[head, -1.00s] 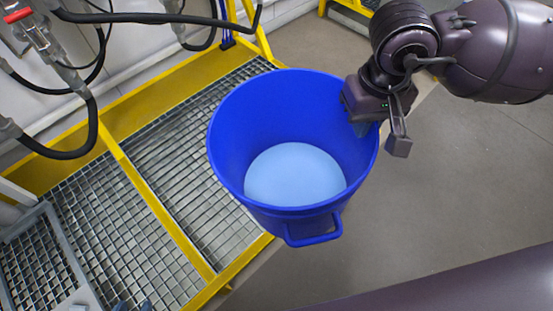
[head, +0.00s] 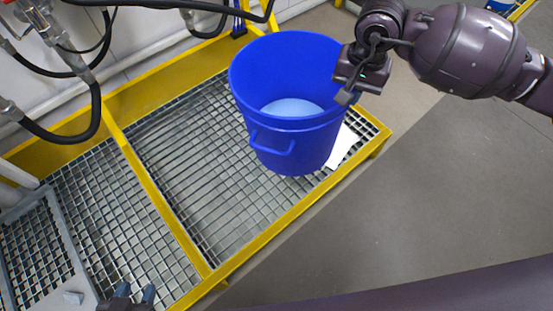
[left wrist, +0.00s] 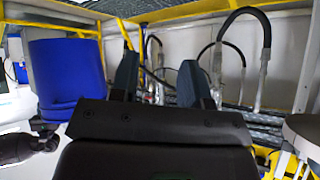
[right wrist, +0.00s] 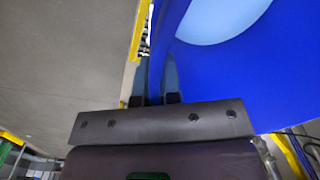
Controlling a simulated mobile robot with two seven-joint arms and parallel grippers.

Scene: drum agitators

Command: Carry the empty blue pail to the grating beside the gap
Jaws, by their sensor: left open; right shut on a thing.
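The blue pail (head: 290,100) is upright in the head view, over the right part of the grating (head: 190,165). A pale blue disc (head: 291,107) shows at its bottom, and a handle is on its near side. My right gripper (head: 350,88) is shut on the pail's right rim; the right wrist view shows its fingers (right wrist: 157,75) at the blue wall. Whether the pail touches the grating I cannot tell. My left gripper (head: 135,292) is open and empty at the bottom edge, over the near left grating. The left wrist view also shows the pail (left wrist: 65,75).
A yellow frame (head: 160,205) edges and divides the grating. A white sheet (head: 342,147) lies at its right end, partly behind the pail. Black hoses (head: 60,135) hang at the left wall. A grey-framed mesh panel (head: 65,230) is at left. Grey floor (head: 400,200) is clear at right.

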